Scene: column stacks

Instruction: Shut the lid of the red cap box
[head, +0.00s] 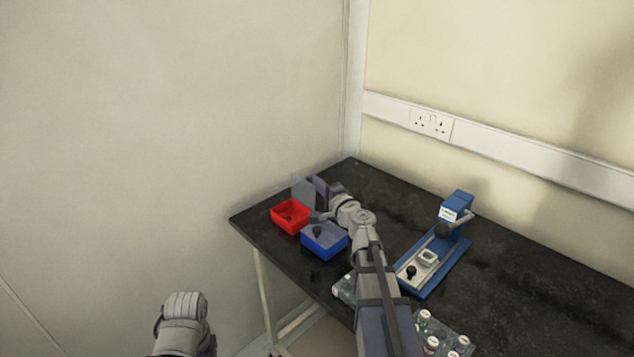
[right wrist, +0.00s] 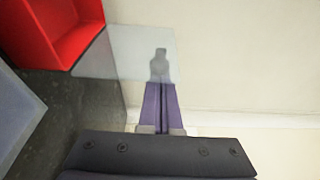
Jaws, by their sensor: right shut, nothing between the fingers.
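The red cap box (head: 290,217) stands near the table's far left corner. Its clear grey lid (head: 302,190) stands up, open, at the box's back side. My right gripper (head: 317,184) is by the raised lid. My left gripper is not in view.
A blue box (head: 325,241) with its lid down stands right beside the red one. A blue press-like device (head: 440,245) stands to the right. Several small bottles (head: 432,335) are at the front, partly behind my right arm. Walls are close behind the black table (head: 540,275).

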